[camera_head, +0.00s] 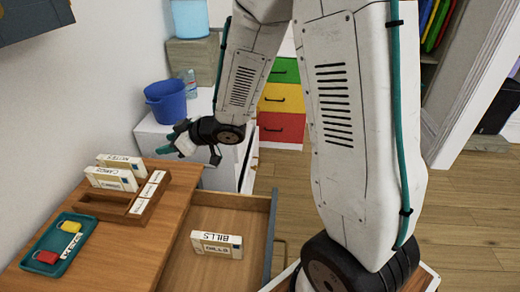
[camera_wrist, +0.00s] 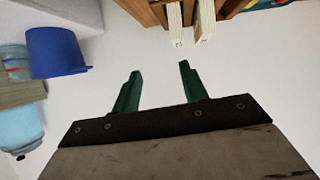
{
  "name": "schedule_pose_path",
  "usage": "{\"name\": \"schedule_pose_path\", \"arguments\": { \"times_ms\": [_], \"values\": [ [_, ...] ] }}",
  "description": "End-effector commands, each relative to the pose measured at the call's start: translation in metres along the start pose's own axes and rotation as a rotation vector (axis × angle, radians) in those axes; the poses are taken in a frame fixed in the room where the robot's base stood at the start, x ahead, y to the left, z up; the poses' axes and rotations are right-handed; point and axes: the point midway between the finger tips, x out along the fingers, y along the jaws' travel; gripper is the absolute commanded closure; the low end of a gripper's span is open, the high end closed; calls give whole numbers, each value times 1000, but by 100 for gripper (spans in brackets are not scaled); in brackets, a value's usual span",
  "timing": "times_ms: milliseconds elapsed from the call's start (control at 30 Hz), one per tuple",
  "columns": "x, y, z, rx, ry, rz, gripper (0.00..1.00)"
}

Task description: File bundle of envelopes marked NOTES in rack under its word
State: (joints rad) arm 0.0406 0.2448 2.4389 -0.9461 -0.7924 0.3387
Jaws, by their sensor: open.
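The wooden rack (camera_head: 98,208) stands on the wooden cabinet top at the left in the head view, with white label pieces (camera_head: 148,191) along its right side. Two white bundles stand in it: the back one (camera_head: 121,162) has small lettering that looks like NOTES, the front one (camera_head: 111,179) looks like CARDS. A bundle marked BILLS (camera_head: 216,244) stands in the open drawer. My gripper (camera_head: 176,137) is above the white surface behind the rack. In the wrist view its green fingers (camera_wrist: 157,90) are apart and empty; the rack (camera_wrist: 146,11) and two bundle ends (camera_wrist: 175,25) show at the top.
The open drawer (camera_head: 190,272) juts out on the right. A blue bucket (camera_head: 166,101) and a bottle (camera_head: 189,83) stand beyond my gripper. Floor at the right is clear.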

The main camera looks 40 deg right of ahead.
Motion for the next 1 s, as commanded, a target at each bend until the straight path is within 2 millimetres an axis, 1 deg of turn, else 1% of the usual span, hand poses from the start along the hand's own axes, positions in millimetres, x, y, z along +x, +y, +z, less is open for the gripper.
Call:
{"name": "schedule_pose_path", "arguments": {
  "times_ms": [33, 67, 100, 167, 200, 267, 300, 333, 367, 400, 467, 500, 567, 600, 700, 800, 833, 900, 1000],
  "values": [
    [-12, 12, -9, -12, -36, 71, 57],
    [-21, 20, -12, -14, -69, 122, 57],
    [-36, 31, -16, -13, -117, 193, 57],
    [-63, 45, -20, 7, -198, 300, 57],
    [-83, 51, -21, 29, -254, 364, 57],
    [-114, 55, -21, 74, -338, 447, 57],
    [-136, 54, -20, 109, -394, 492, 57],
    [-153, 51, -18, 141, -436, 521, 57],
    [-169, 47, -16, 173, -477, 543, 57],
    [-191, 38, -13, 220, -533, 567, 57],
    [-222, 20, -8, 295, -613, 583, 57],
    [-241, 6, -4, 345, -666, 582, 57],
    [-268, -20, 2, 418, -738, 564, 57],
    [-284, -37, 6, 461, -783, 543, 57],
    [-314, -77, 11, 547, -871, 476, 57],
    [-334, -107, 15, 598, -930, 413, 57],
    [-338, -113, 15, 608, -944, 399, 57],
    [-344, -123, 16, 624, -964, 375, 57],
    [-347, -128, 17, 630, -975, 362, 57]
  ]
}}
